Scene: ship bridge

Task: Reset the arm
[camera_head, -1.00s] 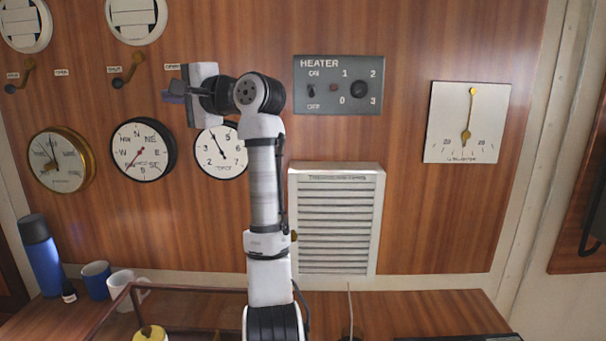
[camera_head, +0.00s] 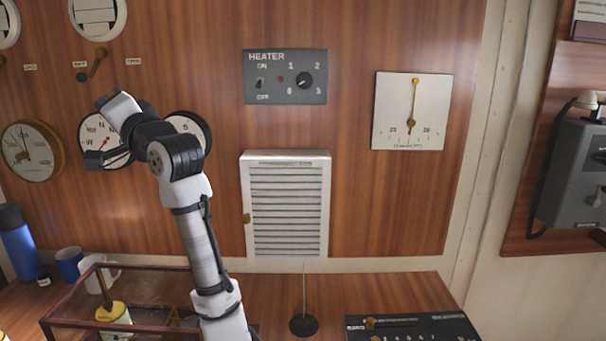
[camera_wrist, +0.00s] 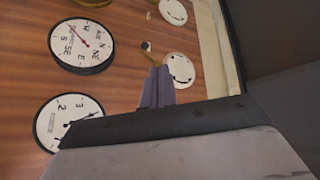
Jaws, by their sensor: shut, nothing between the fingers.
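My arm (camera_head: 203,245) rises from the lower middle of the head view and leans left, bent at its upper joint. My gripper (camera_head: 94,159) is at the upper left, in front of the compass dial and pointing left. Its fingers also show in the wrist view (camera_wrist: 156,87), together and with nothing between them. It appears clear of the wall panel, though the exact gap is hard to tell. Part of the hand is hidden behind the wrist links.
The wooden wall carries a compass dial (camera_wrist: 83,45), a heater panel (camera_head: 285,77), a white vent (camera_head: 289,205) and a clinometer (camera_head: 411,111). A glass-sided case (camera_head: 75,322), mugs and a blue flask (camera_head: 18,245) stand at the lower left.

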